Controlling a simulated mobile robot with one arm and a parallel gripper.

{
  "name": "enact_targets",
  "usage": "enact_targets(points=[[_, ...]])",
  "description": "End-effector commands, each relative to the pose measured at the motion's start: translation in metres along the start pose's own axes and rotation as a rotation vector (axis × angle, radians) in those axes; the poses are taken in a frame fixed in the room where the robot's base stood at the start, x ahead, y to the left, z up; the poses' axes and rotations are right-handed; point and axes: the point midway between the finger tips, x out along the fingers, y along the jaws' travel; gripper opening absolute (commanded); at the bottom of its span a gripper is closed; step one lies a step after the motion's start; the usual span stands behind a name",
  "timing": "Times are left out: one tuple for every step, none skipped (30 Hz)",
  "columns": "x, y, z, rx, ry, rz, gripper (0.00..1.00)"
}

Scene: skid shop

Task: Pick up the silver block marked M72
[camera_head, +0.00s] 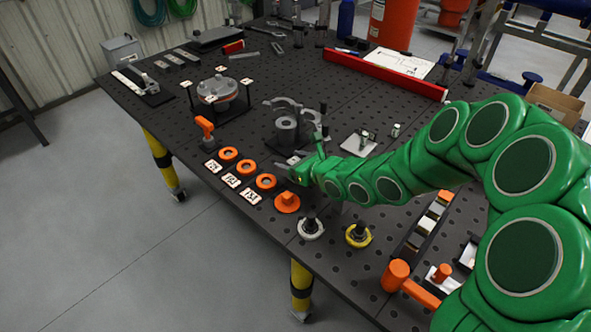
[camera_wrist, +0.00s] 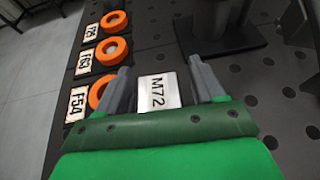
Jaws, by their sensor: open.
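The silver block marked M72 (camera_wrist: 158,91) lies on the dark perforated table, its label up, in the middle of the wrist view. My gripper (camera_wrist: 160,75) is open, with one grey finger on each side of the block and a gap on both sides. The block's near end meets the green edge of my gripper in the picture, so that end may be hidden. In the head view my gripper (camera_head: 299,168) is low over the table, beside the orange rings; the block is too small there to make out clearly.
Several orange rings (camera_wrist: 116,48) with label plates (camera_wrist: 78,103) stand in a row to the left. A grey cylinder on a dark base (camera_head: 287,128) stands just beyond my gripper. An orange knob (camera_head: 287,202) and a white-ringed piece (camera_head: 311,228) sit nearer the table's front edge.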

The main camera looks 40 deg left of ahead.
Motion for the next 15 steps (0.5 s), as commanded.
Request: enact_targets(points=[[0.0006,0.0001,-0.0001,0.000,0.000,0.000,0.68],[0.0006,0.0001,-0.0001,0.000,0.000,0.000,0.68],[0.0004,0.0000,0.0000,0.000,0.000,0.000,0.68],[0.0003,0.0000,0.0001,0.000,0.000,0.000,0.68],[0.0003,0.0000,0.0002,0.000,0.000,0.000,0.68],[0.0003,-0.0001,0.0001,0.000,0.000,0.000,0.65],[0.0003,0.0000,0.0001,0.000,0.000,0.000,0.60],[0.0002,0.0000,0.0002,0.000,0.000,0.000,0.56],[0.0002,0.0000,0.0002,0.000,0.000,0.000,0.50],[0.0002,0.0000,0.0002,0.000,0.000,0.000,0.45],[0.0002,-0.0001,0.0002,0.000,0.000,0.000,0.41],[0.0002,-0.0001,0.0002,0.000,0.000,0.000,0.34],[0.0002,-0.0001,0.0003,0.000,0.000,0.000,0.30],[0.0001,-0.0001,0.0003,0.000,0.000,0.000,0.25],[0.0001,-0.0001,0.0003,0.000,0.000,0.000,0.19]])
